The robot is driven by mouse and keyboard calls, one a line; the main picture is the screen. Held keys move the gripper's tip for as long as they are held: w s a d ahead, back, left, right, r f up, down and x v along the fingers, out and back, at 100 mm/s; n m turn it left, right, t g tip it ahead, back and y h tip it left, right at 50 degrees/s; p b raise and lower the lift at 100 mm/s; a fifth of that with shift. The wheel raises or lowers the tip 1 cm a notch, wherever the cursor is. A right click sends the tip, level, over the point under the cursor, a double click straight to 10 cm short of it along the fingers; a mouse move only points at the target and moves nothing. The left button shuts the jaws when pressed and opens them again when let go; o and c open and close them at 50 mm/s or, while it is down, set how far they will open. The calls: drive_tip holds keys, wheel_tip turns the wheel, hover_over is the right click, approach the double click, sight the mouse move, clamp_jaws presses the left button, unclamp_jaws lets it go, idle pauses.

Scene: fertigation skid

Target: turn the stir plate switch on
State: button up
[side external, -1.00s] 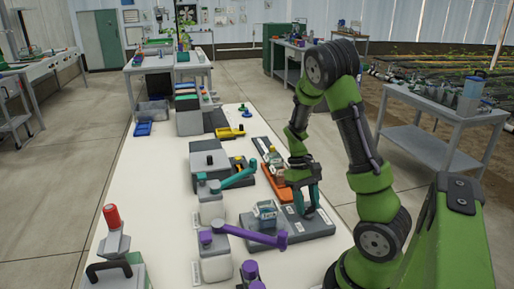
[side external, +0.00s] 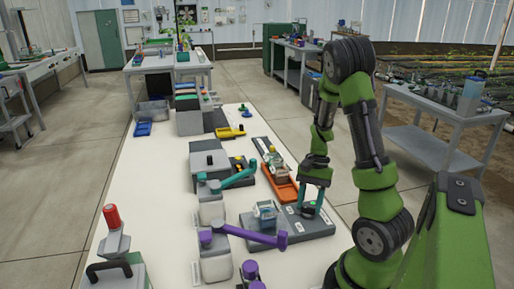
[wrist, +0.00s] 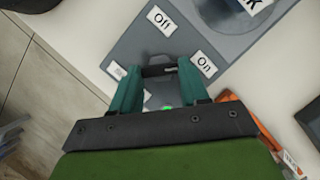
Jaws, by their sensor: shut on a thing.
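The grey stir plate (side external: 318,227) lies flat on the bench's right side, with a clear beaker (side external: 265,210) on its left part. In the wrist view, its panel (wrist: 133,45) carries an "Off" label (wrist: 161,19) and an "On" label (wrist: 206,66). My gripper (side external: 308,211) points down over the plate's right part. In the wrist view its teal fingers (wrist: 158,76) are shut on a dark bar, the switch (wrist: 158,71). The fingers hide parts of the switch, so its exact setting is unclear. A small bright green spot (wrist: 167,107) shows between the fingers.
A purple-handled valve (side external: 250,236) stands left and in front of the plate, its arm reaching the plate's front. A teal-handled valve (side external: 238,178) and an orange tray (side external: 281,186) are behind.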

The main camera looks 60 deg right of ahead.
drive_tip(key=shift+m+t, duration=0.3)
drive_tip(key=shift+m, duration=0.4)
drive_tip(key=o, duration=1.1)
drive_tip(key=shift+s, duration=0.1)
drive_tip(key=shift+c, duration=0.2)
drive_tip(key=v, duration=1.7)
drive_tip(key=shift+f, duration=0.1)
